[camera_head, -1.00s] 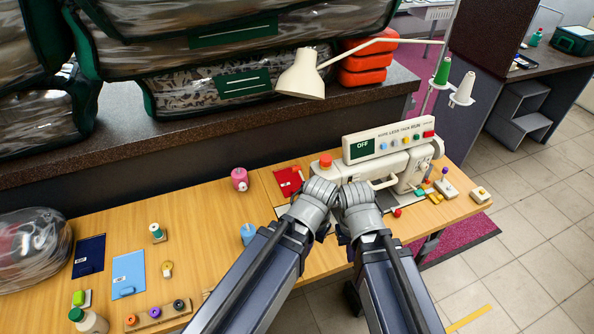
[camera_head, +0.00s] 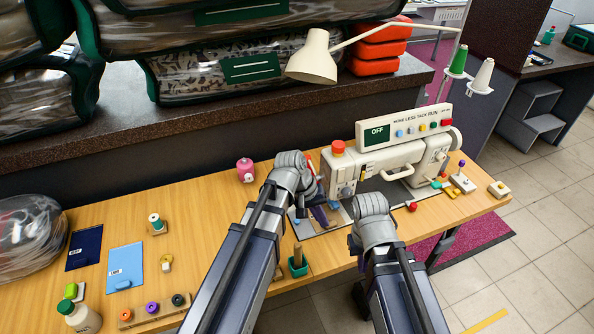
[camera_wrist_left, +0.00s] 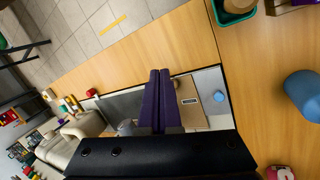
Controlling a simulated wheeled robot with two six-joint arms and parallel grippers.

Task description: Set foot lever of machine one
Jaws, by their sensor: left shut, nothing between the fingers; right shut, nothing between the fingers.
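The cream sewing machine (camera_head: 405,165) stands at the right end of the wooden table, its display reading OFF. A red-tipped lever (camera_head: 412,207) sticks out low at its front; I cannot tell whether it is the foot lever. My left gripper (camera_head: 322,216) is shut and empty, its purple fingers just left of the machine, over its bed plate. In the left wrist view the shut fingers (camera_wrist_left: 159,74) lie over the grey plate (camera_wrist_left: 205,83) and tan patch. My right gripper (camera_head: 371,207) is in front of the machine, its fingertips hidden behind its own hand.
A red button (camera_head: 338,147) tops the machine's left end. A lamp (camera_head: 313,60) hangs above. A green cup (camera_head: 298,264) stands between my arms. Small coloured parts (camera_head: 447,183) lie at right. Spools, cloth pieces and a bottle (camera_head: 82,316) occupy the table's left part.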

